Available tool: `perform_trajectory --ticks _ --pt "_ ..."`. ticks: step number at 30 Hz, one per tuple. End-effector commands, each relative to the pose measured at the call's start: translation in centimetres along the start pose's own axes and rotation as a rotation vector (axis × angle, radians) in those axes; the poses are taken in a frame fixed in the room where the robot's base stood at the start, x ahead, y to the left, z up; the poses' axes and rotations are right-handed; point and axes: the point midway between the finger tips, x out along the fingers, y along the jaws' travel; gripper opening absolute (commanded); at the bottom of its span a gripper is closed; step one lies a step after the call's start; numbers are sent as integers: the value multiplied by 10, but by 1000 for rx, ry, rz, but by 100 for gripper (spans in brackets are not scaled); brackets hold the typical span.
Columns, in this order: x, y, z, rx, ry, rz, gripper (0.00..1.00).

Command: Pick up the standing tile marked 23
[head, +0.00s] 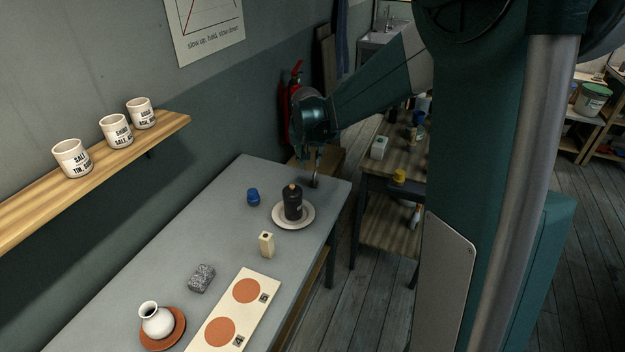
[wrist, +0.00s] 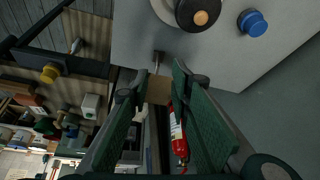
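No mark 23 can be read in either view, so I cannot tell which thing is the standing tile. A small upright cream block (head: 266,245) with a dark spot on top stands on the grey table in the head view. My gripper (wrist: 160,70) is open, with nothing held between its fingers in the wrist view. The bottle's top (wrist: 196,14) also shows in the wrist view.
A grey speckled block (head: 201,278) and white vase (head: 157,320) stand nearby. A blue jar (head: 253,197) is near the bottle's white plate (head: 281,222). Cups line the wall shelf (head: 100,178).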

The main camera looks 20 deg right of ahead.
Motion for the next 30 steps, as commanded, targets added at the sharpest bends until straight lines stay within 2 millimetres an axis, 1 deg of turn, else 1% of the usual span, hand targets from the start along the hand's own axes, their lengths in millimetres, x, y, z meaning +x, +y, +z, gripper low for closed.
perform_trajectory --ticks 1,9,18,21,24,30 --pt "10 -1 -6 8 -3 5 21" --pt "60 -2 -28 55 -17 32 21" --pt "117 0 -46 107 -30 63 21" --pt "132 1 -49 119 -34 70 21" --pt "143 2 -52 128 -36 76 21" --pt "151 3 -52 136 -38 80 21"
